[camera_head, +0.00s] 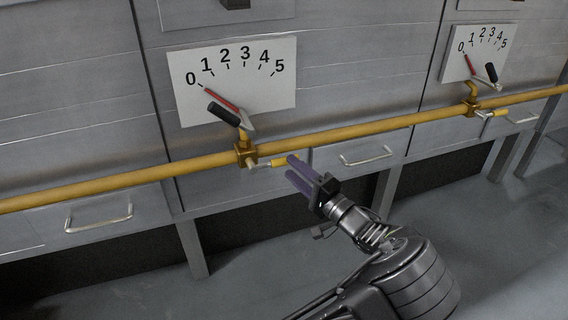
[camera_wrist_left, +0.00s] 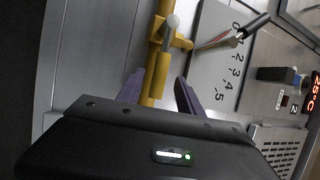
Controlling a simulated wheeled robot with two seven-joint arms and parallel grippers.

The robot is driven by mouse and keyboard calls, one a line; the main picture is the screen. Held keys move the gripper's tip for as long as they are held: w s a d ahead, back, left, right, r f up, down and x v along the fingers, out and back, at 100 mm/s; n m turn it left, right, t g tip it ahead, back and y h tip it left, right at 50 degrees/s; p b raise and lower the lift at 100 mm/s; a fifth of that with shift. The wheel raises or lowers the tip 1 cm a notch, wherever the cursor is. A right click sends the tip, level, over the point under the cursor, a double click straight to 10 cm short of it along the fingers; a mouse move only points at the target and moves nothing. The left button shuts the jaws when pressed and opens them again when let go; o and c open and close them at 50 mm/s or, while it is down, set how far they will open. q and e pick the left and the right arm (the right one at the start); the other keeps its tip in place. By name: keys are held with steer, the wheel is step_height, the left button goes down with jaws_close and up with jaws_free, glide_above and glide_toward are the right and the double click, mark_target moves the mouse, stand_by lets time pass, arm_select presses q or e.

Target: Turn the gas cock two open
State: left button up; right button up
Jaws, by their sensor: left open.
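A gas cock (camera_head: 246,152) with a brass-coloured body sits on the yellow pipe below the nearer 0–5 dial. Its yellow-sleeved lever (camera_head: 283,162) points right, roughly along the pipe. My left gripper (camera_head: 290,168) is open with its purple fingers at the lever's free end. In the left wrist view, yellow (camera_wrist_left: 153,80) shows between the two fingers (camera_wrist_left: 158,92); I cannot tell whether they touch it. Another cock (camera_head: 472,106) with a yellow lever (camera_head: 497,113) is farther right. My right gripper is not in view.
The yellow pipe (camera_head: 110,182) runs across the grey metal cabinets. The nearer dial plate (camera_head: 280,92) has a red pointer (camera_head: 220,99) and a black-gripped lever (camera_head: 223,113) close above the cock. Metal drawer handles (camera_head: 366,157) stick out below. Floor in front is open.

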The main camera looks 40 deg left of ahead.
mark_target(284, 161)
arm_select(q)
steer(key=shift+b+x, duration=0.5)
steer(key=shift+x, duration=1.8)
steer(key=shift+c, duration=0.3)
jaws_close()
